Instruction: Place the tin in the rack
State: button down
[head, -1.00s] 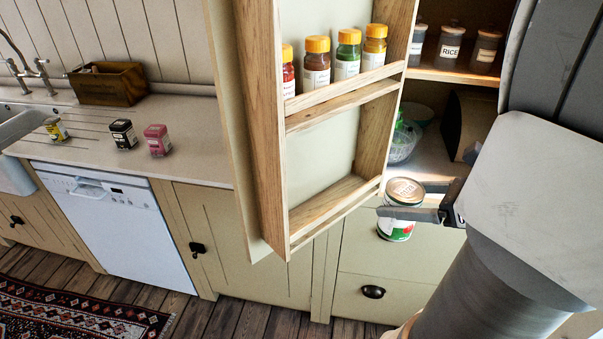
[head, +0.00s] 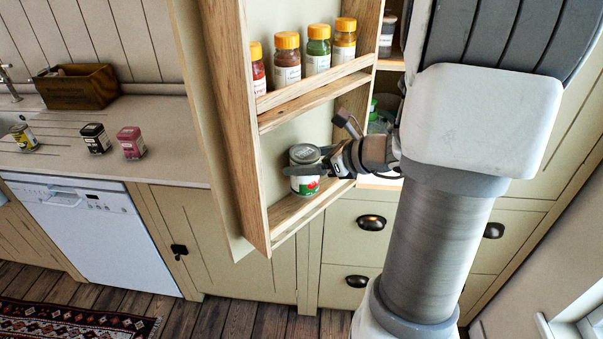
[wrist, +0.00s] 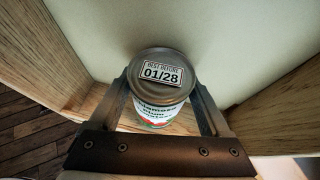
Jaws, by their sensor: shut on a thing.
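The tin (head: 305,184) has a grey lid and a white label with green and red. My gripper (head: 318,171) is shut on it, one finger across its front in the head view. In the wrist view the tin (wrist: 157,93) stands upright between both fingers of my gripper (wrist: 163,95), its lid marked "BEST BEFORE 01/28". The wooden rack (head: 255,150) is fixed to the inside of an open cabinet door. The tin is at the rack's lower, otherwise empty shelf, behind or above its front rail (head: 312,212). I cannot tell whether it touches the shelf floor.
A black tin (head: 95,138), a pink tin (head: 131,142) and a wooden box (head: 75,87) are on the left counter.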

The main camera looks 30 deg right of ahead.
notch_tip(320, 180, down, 4)
jog(key=shift+r, duration=0.25)
jog(key=shift+w+f, duration=0.15)
jog(key=shift+f, duration=0.05)
jog(key=shift+f+b, duration=0.1)
jog(key=shift+b, duration=0.2)
grip_release()
jog(key=shift+r, duration=0.2)
jog(key=v, duration=1.2)
jog(key=shift+p, duration=0.4)
